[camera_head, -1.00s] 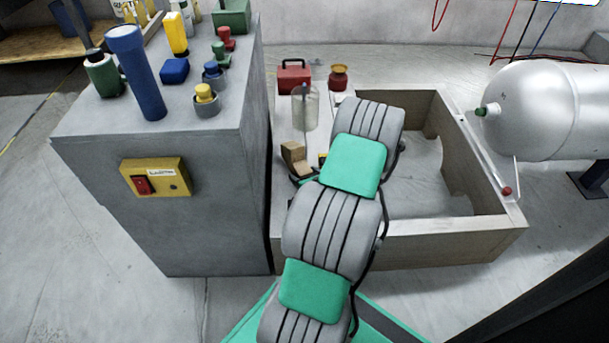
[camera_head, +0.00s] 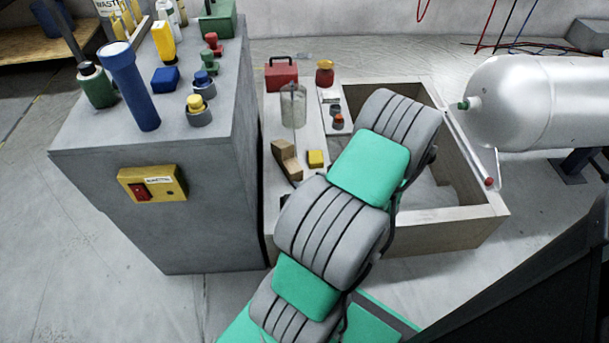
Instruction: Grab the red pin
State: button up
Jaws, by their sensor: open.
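A small red knobbed pin (camera_head: 212,42) stands upright on top of the grey cabinet (camera_head: 90,135), towards its back right. A green, a blue (camera_head: 204,84) and a yellow pin (camera_head: 198,107) stand in a row in front of it. A red ball-shaped tip (camera_head: 489,182) also shows on the right rim of the open box; I cannot tell whether it is part of a pin. My arm reaches up over the open box, right of the cabinet. My gripper is hidden beyond the arm's far end, and nothing visible touches the red pin.
A blue flashlight (camera_head: 130,85), a green bottle (camera_head: 97,86) and a yellow bottle (camera_head: 164,40) crowd the cabinet top. A red toolbox (camera_head: 281,74) and yellow block (camera_head: 316,159) sit beside the open box (camera_head: 440,222). A silver tank (camera_head: 540,103) lies at right.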

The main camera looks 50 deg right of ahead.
aim_at(488, 181)
jog(key=z, duration=3.4)
